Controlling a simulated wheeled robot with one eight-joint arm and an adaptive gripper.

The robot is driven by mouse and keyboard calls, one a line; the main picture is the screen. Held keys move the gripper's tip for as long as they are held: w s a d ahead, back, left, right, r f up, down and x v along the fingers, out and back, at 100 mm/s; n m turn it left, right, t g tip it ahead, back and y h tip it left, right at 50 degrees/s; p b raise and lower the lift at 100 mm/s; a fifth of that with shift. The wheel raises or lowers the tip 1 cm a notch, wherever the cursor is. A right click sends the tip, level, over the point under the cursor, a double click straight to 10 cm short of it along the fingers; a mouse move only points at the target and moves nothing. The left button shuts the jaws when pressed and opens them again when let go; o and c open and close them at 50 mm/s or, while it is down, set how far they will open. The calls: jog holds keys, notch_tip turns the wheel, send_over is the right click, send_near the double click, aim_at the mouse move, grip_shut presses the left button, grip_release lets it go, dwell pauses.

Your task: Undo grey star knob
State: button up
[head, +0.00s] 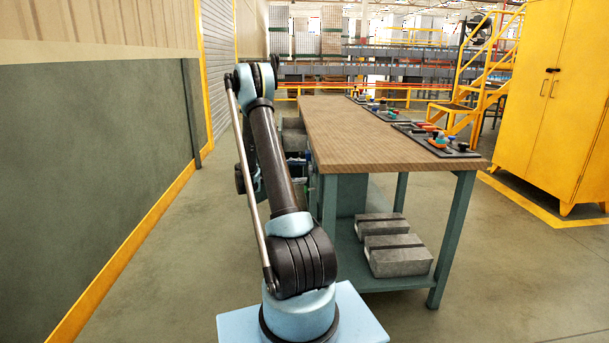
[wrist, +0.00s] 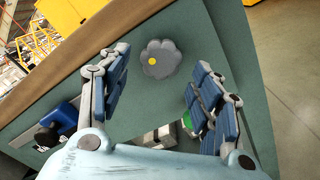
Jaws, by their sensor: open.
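My gripper (wrist: 158,88) is open, with one blue-padded finger to the left of the knob and the other to the right. The knob lies ahead of the fingers, between them in the picture. I cannot tell whether either finger touches it; a gap shows on both sides. In the head view the knob is not visible, and my gripper is hidden behind the arm and bench.
The wooden bench top (head: 370,130) carries trays (head: 437,140) with small coloured parts along its right edge. Grey blocks (head: 397,255) lie on the lower shelf. A yellow cabinet (head: 555,90) stands at right. Clear floor lies between the left wall and my arm.

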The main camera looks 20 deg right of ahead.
jog(key=v, duration=0.9)
jog(key=shift+a, duration=0.2)
